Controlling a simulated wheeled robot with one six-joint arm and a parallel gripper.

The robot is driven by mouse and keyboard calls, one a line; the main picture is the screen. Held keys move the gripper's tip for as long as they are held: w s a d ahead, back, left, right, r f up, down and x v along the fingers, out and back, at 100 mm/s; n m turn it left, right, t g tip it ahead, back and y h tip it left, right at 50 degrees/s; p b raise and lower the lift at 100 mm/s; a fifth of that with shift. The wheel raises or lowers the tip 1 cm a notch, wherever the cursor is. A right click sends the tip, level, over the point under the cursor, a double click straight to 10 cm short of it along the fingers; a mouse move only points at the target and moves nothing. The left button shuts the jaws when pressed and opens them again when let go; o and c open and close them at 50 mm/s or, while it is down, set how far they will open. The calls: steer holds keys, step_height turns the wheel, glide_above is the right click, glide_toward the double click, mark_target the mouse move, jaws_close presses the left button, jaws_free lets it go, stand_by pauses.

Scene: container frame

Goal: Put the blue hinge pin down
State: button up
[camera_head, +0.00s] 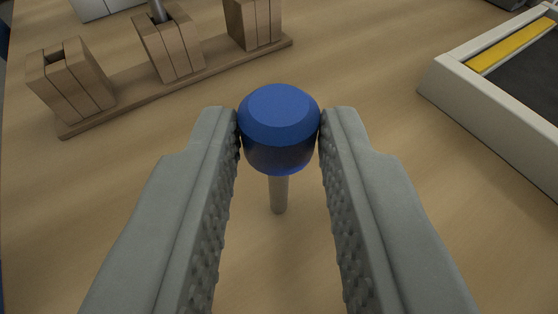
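The blue hinge pin (279,130) has a thick blue head and a thin grey shaft (279,194) pointing down. It is upright in the middle of the view. My gripper (279,126) has its two grey ridged fingers on either side of the blue head, and both fingertips touch it. The fingers are shut on the head. The shaft's lower end appears close to the wooden table top (370,120), but I cannot tell whether it touches.
A wooden rack (190,84) with several slotted blocks stands at the upper left; one block (168,45) has a grey rod in it. A pale-rimmed tray (480,120) with a dark inside and a yellow strip (512,45) is at the right. The table between them is clear.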

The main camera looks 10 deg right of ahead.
steer(key=o, duration=0.4)
steer(key=shift+c, duration=0.2)
steer(key=shift+r, duration=0.1)
steer(key=v, duration=1.2)
